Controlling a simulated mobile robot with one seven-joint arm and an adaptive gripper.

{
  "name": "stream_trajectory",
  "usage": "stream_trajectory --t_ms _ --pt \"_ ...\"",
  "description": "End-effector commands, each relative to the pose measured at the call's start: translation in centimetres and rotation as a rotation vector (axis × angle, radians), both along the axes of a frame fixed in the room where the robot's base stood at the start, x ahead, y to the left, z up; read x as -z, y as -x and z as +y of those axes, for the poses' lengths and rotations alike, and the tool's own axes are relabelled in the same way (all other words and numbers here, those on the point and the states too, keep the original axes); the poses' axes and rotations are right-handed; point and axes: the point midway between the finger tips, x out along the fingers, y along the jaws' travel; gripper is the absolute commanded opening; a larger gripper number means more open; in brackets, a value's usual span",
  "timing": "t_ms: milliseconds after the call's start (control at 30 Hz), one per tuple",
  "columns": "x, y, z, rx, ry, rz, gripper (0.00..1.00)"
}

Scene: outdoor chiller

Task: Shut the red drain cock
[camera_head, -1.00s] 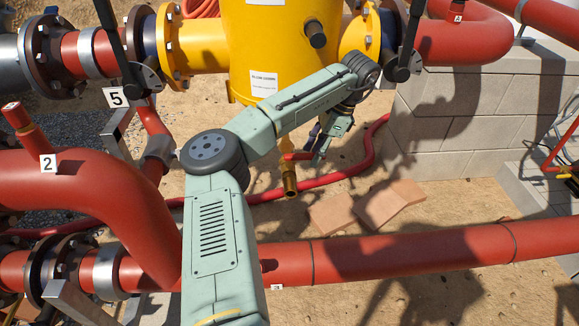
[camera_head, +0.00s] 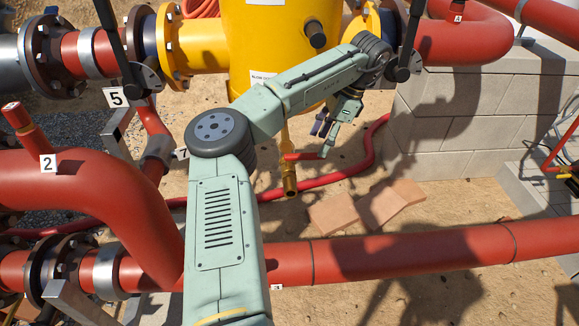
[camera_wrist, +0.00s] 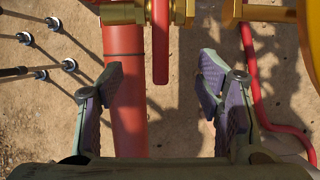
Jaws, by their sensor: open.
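The red drain cock handle (camera_head: 304,156) sticks out to the right from a brass valve body (camera_head: 289,180) under the yellow vessel. In the wrist view the handle (camera_wrist: 160,45) hangs down from the brass body (camera_wrist: 124,13) at the top, its end in line with the gap between my fingers. My gripper (camera_head: 325,128) is open and empty, just right of and above the handle in the head view. In the wrist view its two fingers (camera_wrist: 158,82) stand wide apart, one each side of the handle's line, not touching it. How far the handle reaches in depth is unclear.
The yellow vessel (camera_head: 275,40) stands right behind my forearm. A red hose (camera_head: 371,150) curves on the sand behind the valve. A thick red pipe (camera_head: 400,252) crosses in front. A grey block wall (camera_head: 470,110) is at right. Flat bricks (camera_head: 333,214) lie on the ground.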

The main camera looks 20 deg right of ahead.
Motion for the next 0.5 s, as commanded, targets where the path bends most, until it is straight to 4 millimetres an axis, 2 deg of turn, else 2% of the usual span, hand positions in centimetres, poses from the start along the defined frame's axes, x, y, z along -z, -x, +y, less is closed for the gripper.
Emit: stream_trajectory --t_ms 200,500 --pt "-2.2 0.2 -0.7 0.000 0.000 -0.002 0.60" --pt "-2.5 0.3 -0.9 0.000 0.000 0.001 0.60"
